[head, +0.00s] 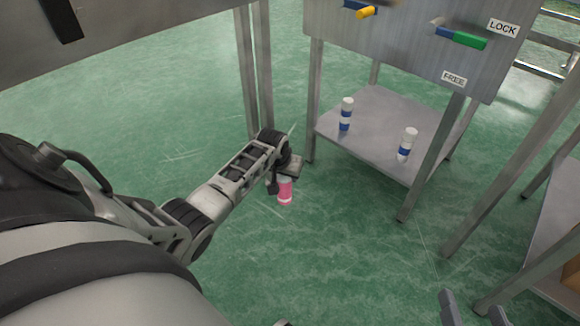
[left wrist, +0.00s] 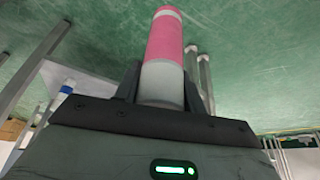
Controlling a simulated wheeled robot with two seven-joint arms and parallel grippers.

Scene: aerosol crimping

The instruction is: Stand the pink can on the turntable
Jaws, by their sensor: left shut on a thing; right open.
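The pink can (head: 285,191) has a white band and hangs over the green floor below my left gripper (head: 281,180). My left gripper is shut on it. In the left wrist view the pink can (left wrist: 164,42) sticks out between the two dark fingers of my left gripper (left wrist: 163,88), with its grey-white part between them. My right gripper (head: 473,308) is open at the bottom right edge, with only its fingertips showing and nothing seen between them. I cannot make out a turntable in either view.
A steel stand has a panel (head: 400,35) with yellow and green levers and LOCK and FREE labels. Its lower shelf (head: 375,105) bears two white-and-blue cans (head: 346,114) (head: 407,145). Table legs stand behind my left arm and at the right. Open floor lies between.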

